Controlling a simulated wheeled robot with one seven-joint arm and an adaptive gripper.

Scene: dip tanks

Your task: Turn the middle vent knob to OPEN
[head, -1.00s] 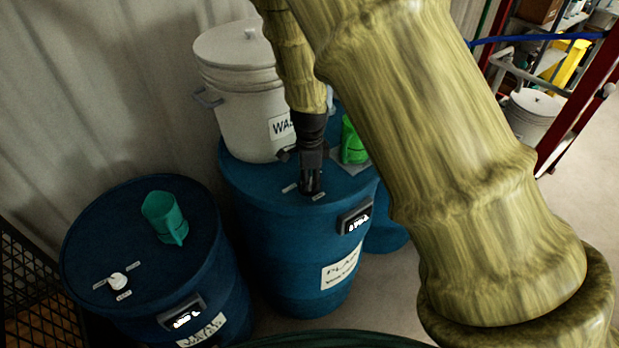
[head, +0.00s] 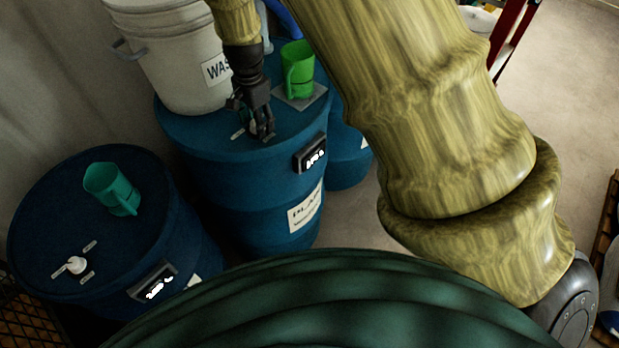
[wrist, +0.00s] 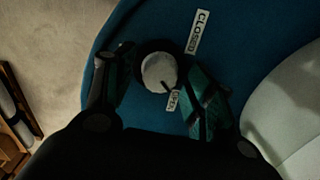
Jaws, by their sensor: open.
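The middle vent knob (wrist: 158,72) is a pale round knob on top of the middle blue drum (head: 240,170). In the wrist view it sits between the two fingers of my gripper (wrist: 160,68), which are open with a gap on both sides. A dark line on the knob's lower right edge points toward the OPEN label (wrist: 173,101). The CLOSED label (wrist: 197,32) is above right of the knob. In the head view my gripper (head: 257,130) is low over the drum top and partly hides the knob.
A white waste bucket (head: 165,65) and a green jug (head: 298,68) on a grey pad stand on the same drum. The left drum (head: 40,210) carries a teal jug (head: 110,187) and its own white knob (head: 76,265). A third blue drum (head: 350,155) is partly hidden.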

